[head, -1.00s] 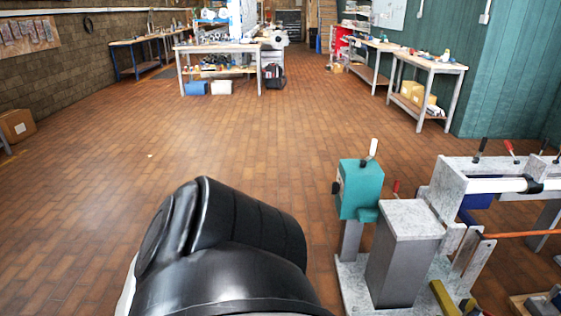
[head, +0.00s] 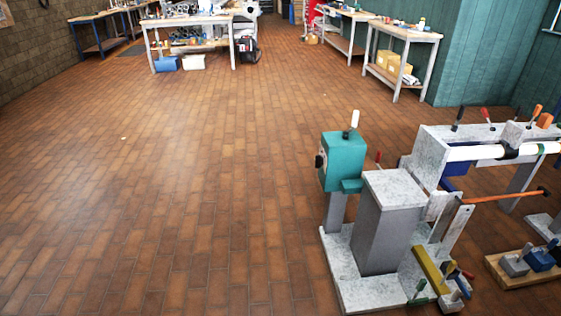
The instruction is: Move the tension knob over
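A teal box (head: 343,158) stands on a grey post at the left end of a grey speckled machine (head: 388,186). A small dark round knob (head: 319,161) sits on the box's left face, and a white-tipped lever (head: 354,121) rises from its top. I cannot tell which part is the tension knob. Several small levers with red, orange or dark handles line the machine's top, among them a red one (head: 486,114). A white roller (head: 475,152) runs along the upper frame. Neither of my grippers is in view.
A wooden board (head: 497,268) with small clamp-like parts lies on the floor at lower right. A yellow bar (head: 432,271) lies by the machine's base. Workbenches (head: 402,35) stand far back. The brick floor (head: 180,190) left of the machine is clear.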

